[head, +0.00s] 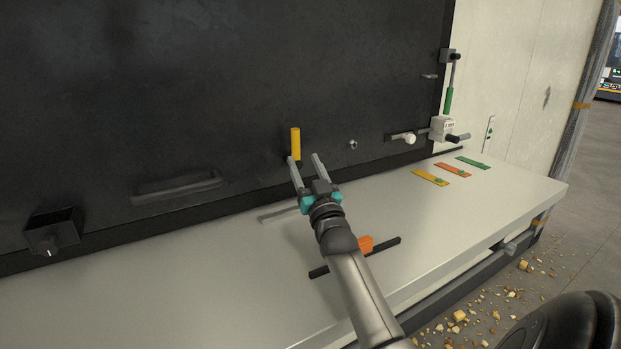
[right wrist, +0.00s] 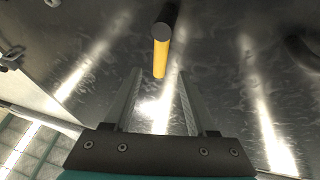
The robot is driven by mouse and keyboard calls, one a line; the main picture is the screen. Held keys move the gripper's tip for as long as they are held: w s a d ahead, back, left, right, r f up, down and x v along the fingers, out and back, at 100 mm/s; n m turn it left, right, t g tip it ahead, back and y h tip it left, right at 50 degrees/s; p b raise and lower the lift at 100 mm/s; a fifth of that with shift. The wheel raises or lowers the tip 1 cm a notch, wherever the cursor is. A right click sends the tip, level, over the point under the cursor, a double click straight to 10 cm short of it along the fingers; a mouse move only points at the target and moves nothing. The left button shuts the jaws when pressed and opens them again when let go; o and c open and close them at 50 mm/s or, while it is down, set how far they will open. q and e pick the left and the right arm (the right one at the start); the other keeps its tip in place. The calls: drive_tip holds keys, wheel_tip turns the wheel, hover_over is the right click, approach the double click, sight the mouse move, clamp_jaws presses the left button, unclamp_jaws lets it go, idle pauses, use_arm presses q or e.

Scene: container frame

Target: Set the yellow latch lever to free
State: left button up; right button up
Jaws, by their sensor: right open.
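The yellow latch lever (head: 295,143) stands upright on the dark panel in the head view. In the right wrist view the yellow lever (right wrist: 162,52) shows its dark round end, just beyond the fingertips and roughly in line with the gap. My right gripper (head: 304,160) is open and empty, with its fingers pointing at the panel just below and beside the lever. In the right wrist view its two fingers (right wrist: 158,85) are spread apart with nothing between them. The lever's base is partly hidden by a finger in the head view. My left gripper is not in view.
A white ledge (head: 220,300) runs below the dark panel (head: 200,80). An orange-handled black bar (head: 385,244) lies near my right forearm. Yellow, orange and green tags (head: 453,170) lie at the right. A green-handled lever (head: 448,100) and white knob (head: 409,138) are farther right.

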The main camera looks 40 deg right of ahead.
drive_tip(key=shift+v, duration=1.9)
